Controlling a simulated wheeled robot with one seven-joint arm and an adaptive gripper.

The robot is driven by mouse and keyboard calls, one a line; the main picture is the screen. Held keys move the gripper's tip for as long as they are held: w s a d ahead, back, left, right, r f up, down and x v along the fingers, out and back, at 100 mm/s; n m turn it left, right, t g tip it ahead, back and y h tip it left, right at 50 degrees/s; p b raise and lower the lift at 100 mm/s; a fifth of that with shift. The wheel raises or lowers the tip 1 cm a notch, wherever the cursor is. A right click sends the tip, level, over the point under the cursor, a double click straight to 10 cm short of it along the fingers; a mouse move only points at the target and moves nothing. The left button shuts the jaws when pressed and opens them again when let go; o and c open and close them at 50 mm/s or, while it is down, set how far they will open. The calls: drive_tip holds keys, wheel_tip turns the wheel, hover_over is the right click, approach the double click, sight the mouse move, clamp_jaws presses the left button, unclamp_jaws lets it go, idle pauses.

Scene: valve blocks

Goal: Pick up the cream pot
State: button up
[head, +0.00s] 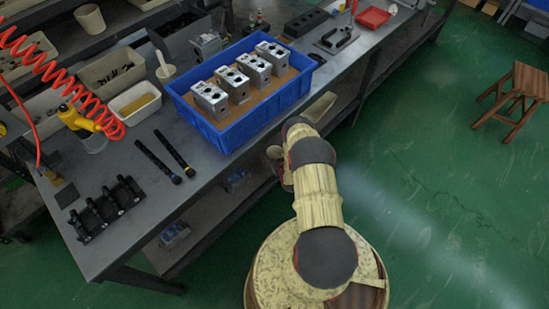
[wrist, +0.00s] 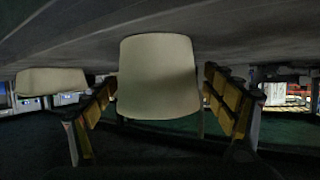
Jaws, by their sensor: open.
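A cream pot (wrist: 158,76) fills the middle of the wrist view, against a grey surface at the top of that picture; the view looks upside down. My gripper (wrist: 160,108) is open, with one finger on each side of the pot and dark gaps beside it. I cannot tell how deep the pot is between the fingers. In the head view my arm hides the gripper below the bench edge. A cream shape (head: 273,152) shows just left of my arm and may be this pot.
A second cream piece (wrist: 50,82) sits left in the wrist view. A cream piece (head: 320,106) shows beside the bench edge. The workbench (head: 130,150) carries a blue crate (head: 224,138) with metal valve blocks. The green floor at right is open, with a wooden stool (head: 515,95).

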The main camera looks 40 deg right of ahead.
sight(273, 150)
drive_tip(key=b+x, duration=0.1)
drive_tip(key=x, duration=0.2)
drive_tip(key=shift+d+f, duration=0.1)
drive_tip(key=shift+d, duration=0.1)
drive_tip(key=shift+c, duration=1.2)
drive_tip(key=c, duration=1.1)
drive_tip(key=shift+c, duration=0.4)
